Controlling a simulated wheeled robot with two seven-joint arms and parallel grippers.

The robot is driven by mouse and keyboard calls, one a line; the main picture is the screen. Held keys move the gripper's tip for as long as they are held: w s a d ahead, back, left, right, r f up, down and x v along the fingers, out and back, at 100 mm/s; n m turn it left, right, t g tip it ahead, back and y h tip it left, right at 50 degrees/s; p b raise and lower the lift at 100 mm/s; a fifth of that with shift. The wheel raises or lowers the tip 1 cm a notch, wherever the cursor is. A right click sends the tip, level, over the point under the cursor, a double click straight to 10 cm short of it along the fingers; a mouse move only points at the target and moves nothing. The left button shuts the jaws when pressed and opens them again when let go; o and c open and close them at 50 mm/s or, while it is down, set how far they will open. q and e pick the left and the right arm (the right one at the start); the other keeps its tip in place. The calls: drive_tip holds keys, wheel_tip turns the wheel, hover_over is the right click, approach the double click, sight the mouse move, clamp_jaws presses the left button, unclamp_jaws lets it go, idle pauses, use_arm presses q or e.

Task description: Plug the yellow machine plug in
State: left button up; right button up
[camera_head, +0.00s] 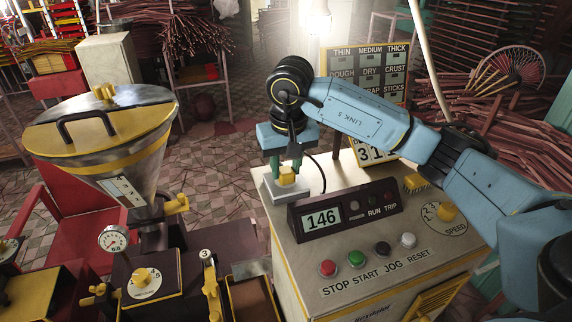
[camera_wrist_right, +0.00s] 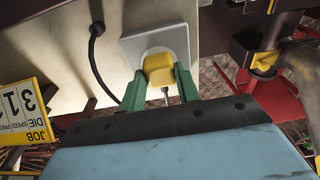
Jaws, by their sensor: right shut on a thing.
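The yellow plug (camera_head: 287,175) is between the green fingers of my right gripper (camera_head: 286,170), which is shut on it. In the right wrist view the plug (camera_wrist_right: 158,70) sits between the fingertips, in front of the pale round recess of a grey socket block (camera_wrist_right: 183,38). The block (camera_head: 271,191) stands at the back left corner of the control cabinet's top. The plug overlaps the recess, but I cannot tell how deep it sits or whether it is fully in. My left gripper is not in view.
The control cabinet (camera_head: 400,250) carries a display box (camera_head: 322,219) reading 146, close to the socket, and several push buttons. A black cable (camera_wrist_right: 94,55) runs beside the socket. A steel hopper (camera_head: 100,130) stands at left. A number sign (camera_head: 375,152) is behind my right arm.

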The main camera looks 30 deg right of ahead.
drive_tip(key=shift+f, duration=0.1)
drive_tip(key=o, duration=1.1)
drive_tip(key=shift+c, duration=0.2)
wheel_tip(320, 180, up, 13)
drive_tip(key=s, duration=0.1)
drive_tip(key=shift+s+a+r+p, duration=0.15)
drive_tip(key=shift+s+r+p, duration=0.05)
drive_tip(key=shift+s+p, duration=0.1)
